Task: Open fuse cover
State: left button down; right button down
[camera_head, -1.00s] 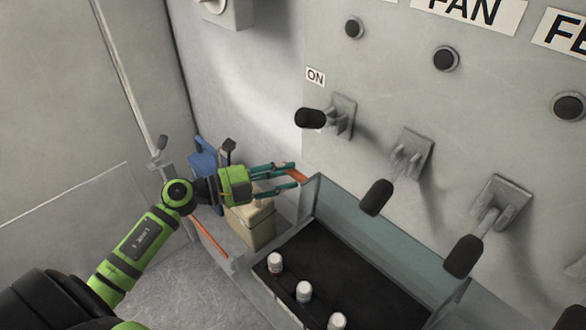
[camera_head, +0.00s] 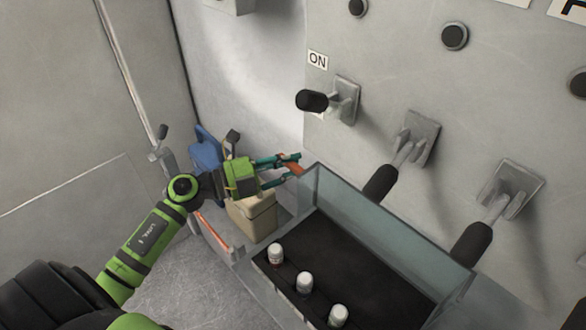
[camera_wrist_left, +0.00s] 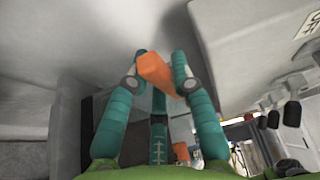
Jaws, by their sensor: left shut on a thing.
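A low box with clear bluish glass walls (camera_head: 385,225) and a dark bed stands below the panel. Several white-capped fuses (camera_head: 305,283) stand in it, visible from above. My left gripper (camera_head: 297,167) is at the box's far left corner, beside the upright glass. It is shut on an orange piece (camera_wrist_left: 156,72), which shows between both teal fingertips in the left wrist view. Whether this piece is joined to the glass cover cannot be told. A second orange strip (camera_head: 215,230) runs low at the left, partly behind my arm. My right gripper is out of view.
Levers with black grips (camera_head: 380,183) jut from the grey panel right of my left gripper, above the box. A beige box (camera_head: 252,218) and a blue object (camera_head: 206,152) are by the wall behind my left wrist. Grey floor is clear at lower left.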

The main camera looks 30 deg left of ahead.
pick_arm(q)
jog(key=shift+s+a+t+h+b, duration=0.2)
jog(key=shift+s+t+h+b, duration=0.1)
jog(key=shift+s+b, duration=0.4)
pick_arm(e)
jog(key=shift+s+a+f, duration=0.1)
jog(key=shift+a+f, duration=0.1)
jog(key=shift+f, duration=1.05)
pick_arm(q)
jog(key=c, duration=1.3)
grip_release()
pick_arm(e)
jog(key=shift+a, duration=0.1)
pick_arm(q)
jog(key=shift+a, duration=0.15)
jog(key=v, duration=1.1)
jog(key=shift+s+a, duration=0.2)
jog(key=shift+s, duration=0.15)
